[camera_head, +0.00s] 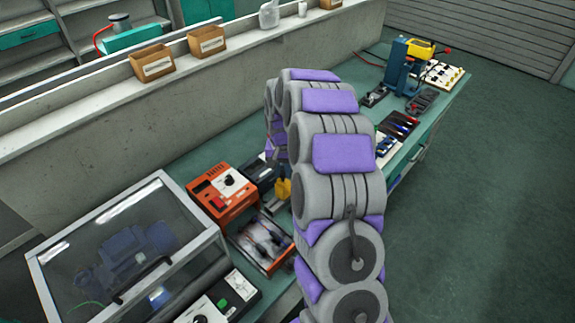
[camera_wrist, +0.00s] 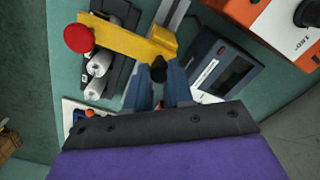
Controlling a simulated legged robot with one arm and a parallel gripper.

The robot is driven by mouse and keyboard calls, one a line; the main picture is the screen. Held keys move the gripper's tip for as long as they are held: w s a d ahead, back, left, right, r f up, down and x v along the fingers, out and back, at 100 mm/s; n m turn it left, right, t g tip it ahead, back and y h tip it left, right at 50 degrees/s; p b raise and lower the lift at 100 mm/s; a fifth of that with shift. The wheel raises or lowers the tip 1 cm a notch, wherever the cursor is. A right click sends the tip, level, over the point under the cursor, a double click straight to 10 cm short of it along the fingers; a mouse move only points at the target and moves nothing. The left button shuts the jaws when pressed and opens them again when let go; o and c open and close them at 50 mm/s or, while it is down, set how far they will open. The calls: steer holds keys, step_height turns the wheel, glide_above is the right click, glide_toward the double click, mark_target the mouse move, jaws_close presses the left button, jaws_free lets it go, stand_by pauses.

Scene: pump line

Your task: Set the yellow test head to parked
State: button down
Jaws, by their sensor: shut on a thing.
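The yellow test head (camera_wrist: 130,40) shows in the wrist view as a yellow bar. A red ball knob (camera_wrist: 78,38) is at its left end and a thicker yellow block at its right end. My gripper (camera_wrist: 159,78) is shut at the block end, with a small dark piece between its fingertips. The fingers partly hide the contact. In the head view a bit of yellow (camera_head: 283,188) shows beside my arm, beyond the orange unit; my arm hides my gripper there.
An orange unit with a dial (camera_head: 222,190) and a dark-blue unit with a screen (camera_wrist: 228,70) stand close by. White cylinders (camera_wrist: 98,75) lie left of my fingers. A clear-lidded case (camera_head: 130,250) is at front left. A blue press (camera_head: 400,65) stands at the bench's far end.

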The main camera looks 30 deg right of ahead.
steer(key=a, duration=0.1)
steer(key=s+a, duration=0.1)
steer(key=a, duration=0.1)
steer(key=a+p, duration=0.1)
steer(key=a, duration=0.1)
steer(key=shift+s, duration=0.4)
steer(key=c, duration=1.4)
jaws_free()
steer(key=o, duration=0.4)
steer(key=shift+a, duration=0.3)
steer(key=shift+d, duration=0.15)
step_height(320, 180, up, 17)
steer(key=p, duration=0.3)
steer(key=shift+r, duration=0.15)
